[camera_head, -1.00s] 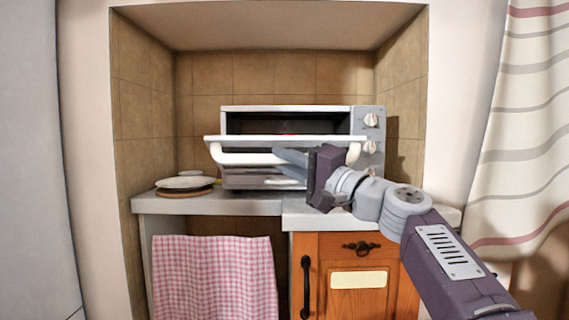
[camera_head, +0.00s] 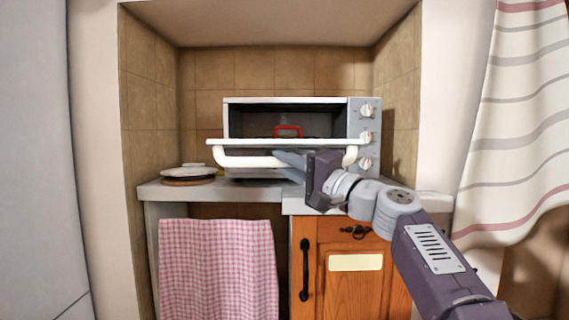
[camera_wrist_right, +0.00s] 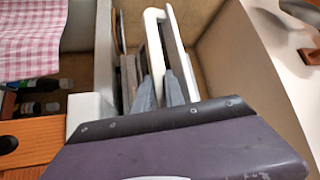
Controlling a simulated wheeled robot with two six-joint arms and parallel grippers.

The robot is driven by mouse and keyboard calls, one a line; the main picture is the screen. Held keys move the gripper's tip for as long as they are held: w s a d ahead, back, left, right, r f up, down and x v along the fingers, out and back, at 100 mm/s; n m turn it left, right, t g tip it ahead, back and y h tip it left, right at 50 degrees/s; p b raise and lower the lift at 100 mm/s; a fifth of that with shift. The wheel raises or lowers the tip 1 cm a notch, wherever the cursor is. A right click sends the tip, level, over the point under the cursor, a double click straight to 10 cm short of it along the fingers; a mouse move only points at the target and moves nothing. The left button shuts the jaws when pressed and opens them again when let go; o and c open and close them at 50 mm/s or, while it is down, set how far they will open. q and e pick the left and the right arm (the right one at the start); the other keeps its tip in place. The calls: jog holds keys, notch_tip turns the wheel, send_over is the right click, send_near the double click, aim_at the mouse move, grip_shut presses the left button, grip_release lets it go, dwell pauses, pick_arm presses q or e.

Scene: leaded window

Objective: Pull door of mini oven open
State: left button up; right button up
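The mini oven (camera_head: 360,122) stands on the counter in the tiled alcove. Its door (camera_head: 290,142) is partly open, its white top edge tipped out toward me, and the dark inside shows above it. The white door handle (camera_head: 245,161) runs across the door's front. My right gripper (camera_head: 292,160) is at the handle's right part; its fingertips are partly hidden by the gripper's body. In the right wrist view the handle (camera_wrist_right: 152,40) passes between the two grey fingers (camera_wrist_right: 160,90), which look closed on it. My left gripper is in no view.
Plates (camera_head: 188,171) lie on the counter left of the oven. A pink checked cloth (camera_head: 217,265) hangs below, beside a wooden cabinet (camera_head: 353,285). A striped curtain (camera_head: 525,130) hangs at the right. The space in front of the door's left half is clear.

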jog(key=o, duration=0.4)
jog(key=shift+w+f, duration=0.1)
jog(key=shift+w, duration=0.05)
jog(key=shift+s+d+f, duration=0.15)
jog(key=shift+s+d, duration=0.15)
jog(key=shift+d, duration=0.05)
jog(key=b+v, duration=0.2)
jog(key=v, duration=0.6)
jog(key=shift+s, duration=0.1)
